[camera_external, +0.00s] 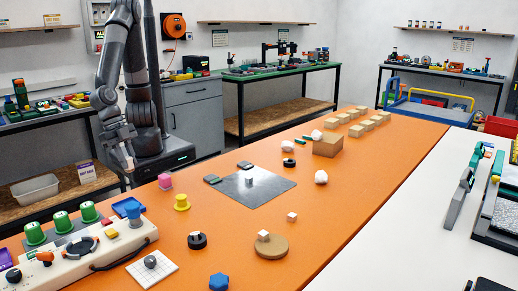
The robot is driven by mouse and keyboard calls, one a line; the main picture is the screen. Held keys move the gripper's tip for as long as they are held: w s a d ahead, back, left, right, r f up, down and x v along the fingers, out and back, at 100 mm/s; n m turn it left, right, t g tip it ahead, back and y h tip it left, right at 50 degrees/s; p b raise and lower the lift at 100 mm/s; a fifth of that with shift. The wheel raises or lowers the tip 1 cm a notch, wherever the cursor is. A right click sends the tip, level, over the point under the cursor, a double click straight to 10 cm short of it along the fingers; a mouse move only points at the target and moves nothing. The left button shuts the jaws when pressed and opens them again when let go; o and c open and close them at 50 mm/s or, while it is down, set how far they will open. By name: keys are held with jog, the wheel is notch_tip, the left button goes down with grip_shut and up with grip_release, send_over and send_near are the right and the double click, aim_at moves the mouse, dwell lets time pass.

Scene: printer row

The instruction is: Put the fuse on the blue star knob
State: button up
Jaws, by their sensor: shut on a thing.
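The blue star knob (219,282) lies on the orange table at the front edge of the picture, left of centre, with nothing seen on top of it. My gripper (124,163) hangs low at the left, by the far left edge of the orange table, well behind and to the left of the knob. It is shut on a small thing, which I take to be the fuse. The fuse is too small here to make out its shape or tilt. No other fuse can be told apart on the table.
Bare table surrounds the blue knob's right side.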

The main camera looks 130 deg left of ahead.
jog(key=shift+d+r, duration=0.25)
jog(key=shift+d, duration=0.1)
jog(key=w+d+r+m, duration=0.1)
jog(key=w+d, duration=0.3)
jog(key=w, duration=1)
jog(key=w+d+r+m+h, duration=0.1)
jog(key=w+d, duration=0.3)
jog(key=w, duration=1)
jog(key=w+d+r, duration=0.1)
jog(key=w+d, duration=0.3)
jog(key=w, duration=1)
send_near(224, 284)
jog(key=shift+w+f, duration=0.2)
jog(key=shift+w, duration=0.7)
jog(key=shift+f, duration=2)
jog(key=shift+f, duration=0.1)
jog(key=o, duration=1)
